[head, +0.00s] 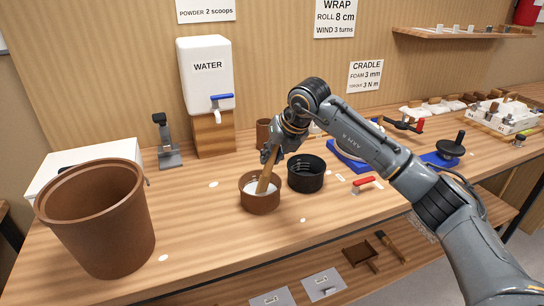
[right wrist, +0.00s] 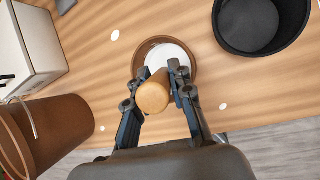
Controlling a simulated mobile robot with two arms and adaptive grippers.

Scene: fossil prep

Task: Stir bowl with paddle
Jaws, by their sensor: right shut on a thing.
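A small brown bowl (head: 260,203) with white contents stands on the wooden bench in the head view. It also shows in the right wrist view (right wrist: 141,56), beyond the fingers. A wooden paddle (head: 265,179) stands tilted in the bowl, its lower end down at the white contents. My right gripper (head: 270,156) is above the bowl and shut on the paddle. In the right wrist view the paddle's round end (right wrist: 153,97) sits between the two fingers. The paddle's lower tip is hidden. My left gripper is not in view.
A black round container (head: 306,185) stands close to the right of the bowl. A large brown bucket (head: 100,225) is at the left, and a white water tank (head: 205,85) stands behind. The bench front before the bowl is clear.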

